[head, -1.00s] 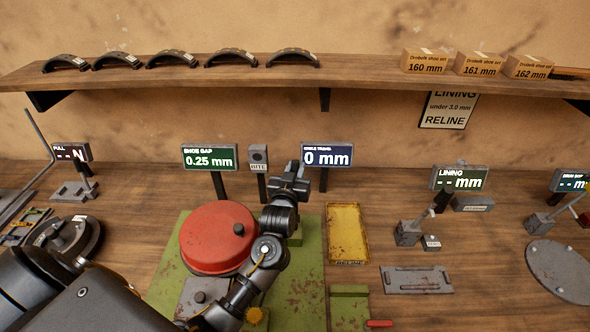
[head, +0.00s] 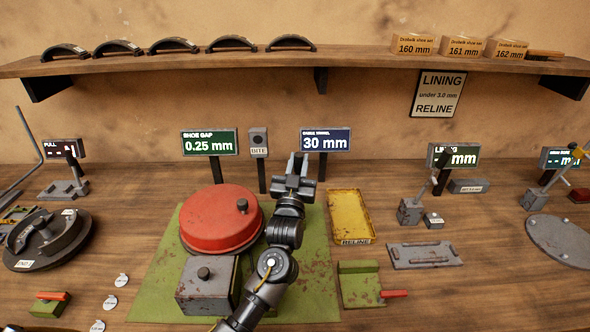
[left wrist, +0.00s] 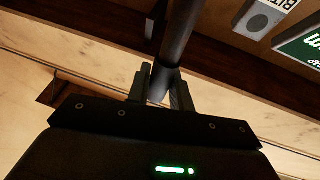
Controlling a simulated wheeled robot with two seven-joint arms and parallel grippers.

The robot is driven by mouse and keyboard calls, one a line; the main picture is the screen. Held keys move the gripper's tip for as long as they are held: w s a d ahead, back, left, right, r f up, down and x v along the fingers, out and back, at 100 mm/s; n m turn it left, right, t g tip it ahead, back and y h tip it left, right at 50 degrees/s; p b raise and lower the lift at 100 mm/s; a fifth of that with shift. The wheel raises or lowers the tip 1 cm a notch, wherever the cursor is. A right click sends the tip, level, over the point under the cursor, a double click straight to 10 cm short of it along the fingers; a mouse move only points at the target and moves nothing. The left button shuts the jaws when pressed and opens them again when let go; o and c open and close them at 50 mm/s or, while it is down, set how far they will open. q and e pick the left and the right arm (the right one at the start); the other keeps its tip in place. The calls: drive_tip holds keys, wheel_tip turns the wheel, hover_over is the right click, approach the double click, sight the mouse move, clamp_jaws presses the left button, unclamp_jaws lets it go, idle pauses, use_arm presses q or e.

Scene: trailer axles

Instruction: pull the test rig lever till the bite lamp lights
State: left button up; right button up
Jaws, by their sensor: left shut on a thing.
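The test rig is a green base plate (head: 165,290) with a red drum (head: 215,222) and a grey box (head: 205,290) on it. The bite lamp (head: 258,139) sits above its "BITE" label behind the drum and looks grey and unlit; it also shows in the left wrist view (left wrist: 257,22). The travel display (head: 325,140) reads 30 mm, the shoe gap display (head: 209,143) 0.25 mm. My left gripper (head: 293,177) is at the rig's back right, shut on the dark lever rod (left wrist: 178,40). The gripper hides the lever in the head view. My right gripper is out of view.
A yellow tray (head: 349,216) and a small green block with a red handle (head: 360,285) stand right of the rig. Displays stand close behind my gripper. A grey brake assembly (head: 48,240) lies at left. A shelf (head: 365,73) runs above.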

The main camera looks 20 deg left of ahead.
use_arm(q)
drive_tip(key=shift+d, duration=0.1)
drive_tip(key=o, duration=0.5)
drive_tip(key=shift+c, duration=0.2)
drive_tip(key=o, duration=0.4)
drive_tip(key=shift+o, duration=0.2)
drive_tip(key=shift+s+f, duration=0.15)
drive_tip(key=shift+s, duration=0.05)
drive_tip(key=b+v, duration=0.3)
drive_tip(key=v, duration=0.7)
drive_tip(key=shift+s, duration=0.25)
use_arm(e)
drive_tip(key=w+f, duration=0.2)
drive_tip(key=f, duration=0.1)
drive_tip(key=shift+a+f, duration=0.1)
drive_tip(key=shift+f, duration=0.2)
